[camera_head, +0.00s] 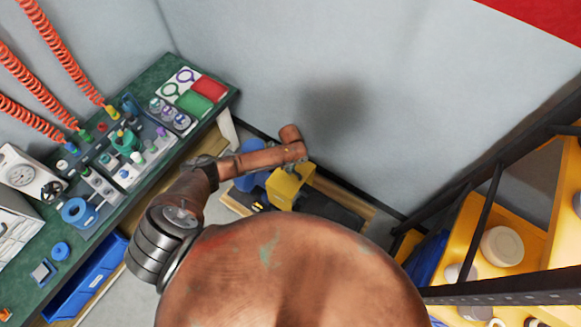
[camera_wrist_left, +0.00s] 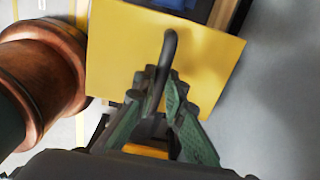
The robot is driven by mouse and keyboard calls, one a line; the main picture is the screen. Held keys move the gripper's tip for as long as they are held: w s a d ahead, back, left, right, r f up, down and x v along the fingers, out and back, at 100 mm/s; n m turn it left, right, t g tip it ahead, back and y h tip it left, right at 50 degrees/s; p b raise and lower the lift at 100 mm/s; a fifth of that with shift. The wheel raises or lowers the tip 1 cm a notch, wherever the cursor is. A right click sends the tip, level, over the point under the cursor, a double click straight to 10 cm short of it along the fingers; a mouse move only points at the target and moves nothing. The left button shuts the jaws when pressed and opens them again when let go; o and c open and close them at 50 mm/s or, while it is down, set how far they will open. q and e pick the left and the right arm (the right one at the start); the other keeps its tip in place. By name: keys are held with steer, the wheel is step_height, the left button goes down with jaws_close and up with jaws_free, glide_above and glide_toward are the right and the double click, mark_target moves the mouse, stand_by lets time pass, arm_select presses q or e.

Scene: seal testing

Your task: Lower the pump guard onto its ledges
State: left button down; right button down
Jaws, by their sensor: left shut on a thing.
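The pump guard (camera_head: 287,190) is a yellow cover in the head view, low near the back wall, beside and partly in front of the blue pump (camera_head: 253,181). In the left wrist view the guard's yellow plate (camera_wrist_left: 115,50) fills the middle, with a dark curved handle (camera_wrist_left: 170,45). My left gripper (camera_wrist_left: 160,85) is shut on that handle. In the head view the gripper is mostly hidden by my copper-coloured arm. The ledges are hidden, so I cannot tell whether the guard touches them. My right gripper is not in view.
A green-topped workbench (camera_head: 150,85) with small fittings stands at left, with a blue bin (camera_head: 95,278) below. A dark base (camera_head: 330,208) lies right of the guard. A yellow shelf rack (camera_head: 530,215) with dark posts stands at right. A grey wall (camera_head: 400,110) closes the back.

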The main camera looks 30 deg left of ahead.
arm_select(q)
steer(key=shift+w+f+b, duration=0.1)
steer(key=shift+f+b, duration=0.5)
steer(key=shift+f, duration=0.45)
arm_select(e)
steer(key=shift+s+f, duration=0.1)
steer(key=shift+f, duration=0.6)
